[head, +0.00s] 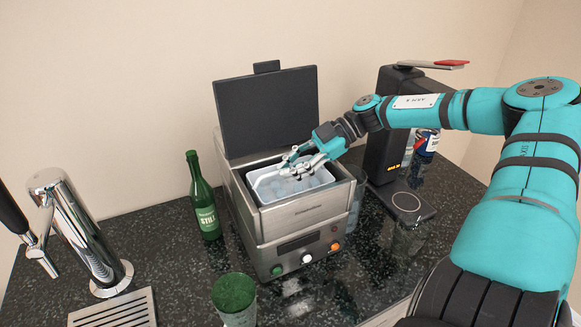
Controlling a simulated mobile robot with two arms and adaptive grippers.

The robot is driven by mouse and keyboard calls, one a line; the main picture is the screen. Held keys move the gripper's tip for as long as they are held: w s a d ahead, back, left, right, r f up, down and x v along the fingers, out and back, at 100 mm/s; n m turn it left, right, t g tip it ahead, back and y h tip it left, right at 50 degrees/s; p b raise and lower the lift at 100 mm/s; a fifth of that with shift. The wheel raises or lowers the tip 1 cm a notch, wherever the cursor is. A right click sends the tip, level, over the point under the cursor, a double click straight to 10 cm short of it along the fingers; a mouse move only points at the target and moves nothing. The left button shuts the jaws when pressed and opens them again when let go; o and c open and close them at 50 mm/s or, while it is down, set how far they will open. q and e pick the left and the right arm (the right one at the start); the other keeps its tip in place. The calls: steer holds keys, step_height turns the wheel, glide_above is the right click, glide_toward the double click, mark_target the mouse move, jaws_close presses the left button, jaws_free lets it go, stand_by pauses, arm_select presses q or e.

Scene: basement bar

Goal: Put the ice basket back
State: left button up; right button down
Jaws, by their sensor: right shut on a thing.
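The ice machine (303,213) is a steel box on the dark counter with its black lid (266,108) standing open at the back. The ice basket (266,191), a pale white tub, is inside the machine's open top, with pale contents that look like ice. My right gripper (284,172) reaches in from the right and is shut on the basket; its fingers hide part of the rim. I cannot tell whether the basket rests fully on the bottom. My left gripper is not in view.
A chrome tap (80,230) with a drip tray (115,310) is at the left.

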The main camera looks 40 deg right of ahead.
steer(key=shift+f+b, duration=0.4)
steer(key=shift+f, duration=0.05)
steer(key=c, duration=1.4)
jaws_free()
steer(key=shift+r, duration=0.15)
steer(key=shift+r+p, duration=0.3)
steer(key=shift+p, duration=0.2)
steer(key=shift+r+p, duration=0.6)
steer(key=shift+f+b+v, duration=0.15)
steer(key=shift+b+v, duration=0.5)
steer(key=shift+v, duration=2.3)
steer(key=shift+f+b+v, duration=0.15)
steer(key=shift+b+v, duration=0.5)
steer(key=shift+v, duration=2.25)
steer(key=shift+s+d, duration=0.1)
steer(key=shift+s, duration=0.05)
